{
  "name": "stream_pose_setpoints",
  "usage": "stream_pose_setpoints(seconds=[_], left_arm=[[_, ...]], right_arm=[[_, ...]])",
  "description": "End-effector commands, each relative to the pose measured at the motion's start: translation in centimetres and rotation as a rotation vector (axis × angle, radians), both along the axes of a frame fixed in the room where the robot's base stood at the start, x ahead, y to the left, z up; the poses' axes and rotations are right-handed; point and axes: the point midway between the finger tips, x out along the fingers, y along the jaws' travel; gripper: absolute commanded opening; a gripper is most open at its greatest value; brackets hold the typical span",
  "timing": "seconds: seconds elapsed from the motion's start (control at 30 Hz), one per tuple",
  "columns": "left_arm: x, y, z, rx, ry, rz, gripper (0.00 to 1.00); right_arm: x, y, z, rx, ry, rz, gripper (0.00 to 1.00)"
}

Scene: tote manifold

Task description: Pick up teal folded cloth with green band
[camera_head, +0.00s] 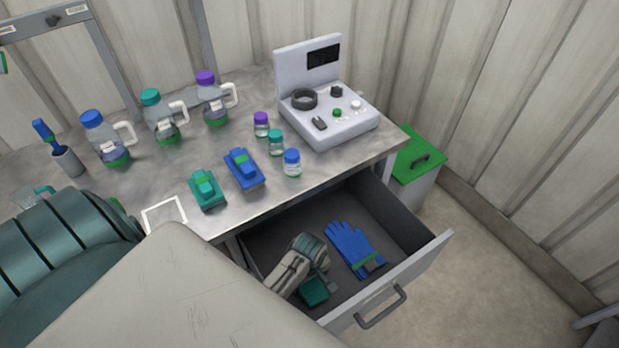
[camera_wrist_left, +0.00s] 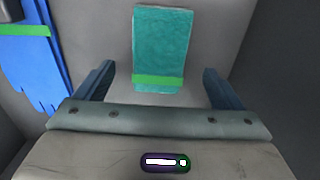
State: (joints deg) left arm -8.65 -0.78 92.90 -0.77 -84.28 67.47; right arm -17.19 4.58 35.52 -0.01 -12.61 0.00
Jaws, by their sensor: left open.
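The teal folded cloth with the green band (camera_wrist_left: 158,45) lies flat in the open drawer. In the head view the teal cloth (camera_head: 314,292) shows only partly, just below my left gripper (camera_head: 310,270), which covers the rest of it. In the left wrist view my left gripper (camera_wrist_left: 152,82) is open and empty, with the cloth ahead of it and between the lines of its two fingers. The fingers do not appear to touch the cloth. My right gripper does not show in either view.
A blue glove with a green band (camera_head: 352,247) lies beside the cloth in the drawer (camera_head: 285,222). The drawer front (camera_head: 385,290) and side walls surround the gripper. On the table (camera_head: 140,190) stand jugs, small jars, folded items and a grey device (camera_head: 325,115).

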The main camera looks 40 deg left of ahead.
Motion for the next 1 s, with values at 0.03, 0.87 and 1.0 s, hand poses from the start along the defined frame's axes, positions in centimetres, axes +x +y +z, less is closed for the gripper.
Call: stream_pose_setpoints(seconds=[0.03,0.87,1.0], left_arm=[[0.0,0.0,-0.3,0.0,0.0,0.0,0.89],[0.0,0.0,-5.7,0.0,0.0,0.0,0.77],[0.0,0.0,-5.7,0.0,0.0,0.0,0.5]], right_arm=[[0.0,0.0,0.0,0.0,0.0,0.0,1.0],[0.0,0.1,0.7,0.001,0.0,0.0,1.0],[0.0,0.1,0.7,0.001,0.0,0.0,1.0]])
